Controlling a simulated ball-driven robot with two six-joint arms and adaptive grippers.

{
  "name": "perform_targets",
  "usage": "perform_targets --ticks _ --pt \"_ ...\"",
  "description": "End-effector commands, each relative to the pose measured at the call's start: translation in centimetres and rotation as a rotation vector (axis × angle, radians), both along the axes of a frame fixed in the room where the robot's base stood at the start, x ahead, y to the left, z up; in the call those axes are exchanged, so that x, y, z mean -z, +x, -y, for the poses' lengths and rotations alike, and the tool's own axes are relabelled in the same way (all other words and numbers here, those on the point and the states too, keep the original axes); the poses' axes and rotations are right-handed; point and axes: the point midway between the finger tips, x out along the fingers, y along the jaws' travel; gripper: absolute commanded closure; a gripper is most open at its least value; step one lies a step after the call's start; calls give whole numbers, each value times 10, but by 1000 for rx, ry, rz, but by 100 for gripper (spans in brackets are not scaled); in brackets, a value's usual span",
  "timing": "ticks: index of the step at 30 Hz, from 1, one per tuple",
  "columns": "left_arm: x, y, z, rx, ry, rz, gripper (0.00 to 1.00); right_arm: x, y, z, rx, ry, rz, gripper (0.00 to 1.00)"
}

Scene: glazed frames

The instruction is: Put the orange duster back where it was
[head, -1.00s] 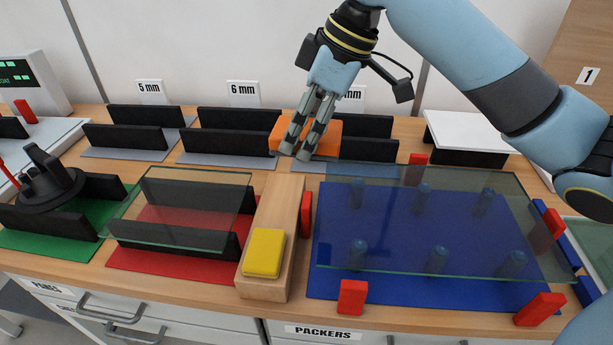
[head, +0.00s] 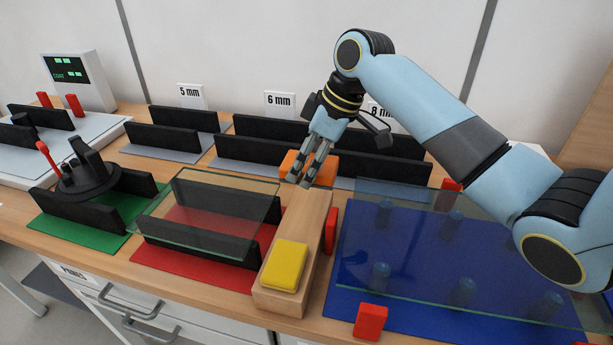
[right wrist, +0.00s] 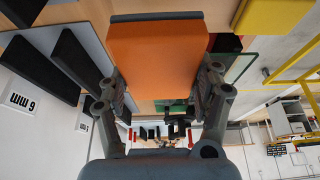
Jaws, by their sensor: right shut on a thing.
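The orange duster (head: 325,170) is held in my right gripper (head: 305,180), near the far end of the wooden block. In the right wrist view the duster (right wrist: 157,60) is a flat orange block with a dark face at its far side, and it sits between the fingers (right wrist: 158,88). The fingers cover part of it in the head view. Whether it touches the wood or hangs above it I cannot tell. The wooden block (head: 312,222) carries a yellow block (head: 285,266) on its near end. My left gripper is out of view.
Black racks stand behind, with 5 mm (head: 190,94) and 6 mm (head: 279,102) labels. A glass pane lies over the red mat (head: 180,270), left of the wooden block. A larger pane lies over the blue mat (head: 350,275), right of it. Red blocks (head: 370,321) edge the mat.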

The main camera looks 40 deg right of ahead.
Motion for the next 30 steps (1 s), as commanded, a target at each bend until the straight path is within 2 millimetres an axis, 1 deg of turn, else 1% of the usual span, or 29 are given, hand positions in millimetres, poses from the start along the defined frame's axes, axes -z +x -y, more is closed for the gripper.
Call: perform_targets --ticks 2,7,10,12,20,30 --pt "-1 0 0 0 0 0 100 4 4 -1 0 2 -1 64" --pt "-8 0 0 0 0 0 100 28 3 -1 0 0 -3 64" --pt "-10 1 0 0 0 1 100 39 3 -1 1 0 -2 64" --pt "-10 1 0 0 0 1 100 42 3 -1 -1 0 0 64" --pt "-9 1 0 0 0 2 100 44 3 -1 -1 0 0 64" --pt "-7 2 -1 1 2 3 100 54 3 -1 0 1 -1 64"
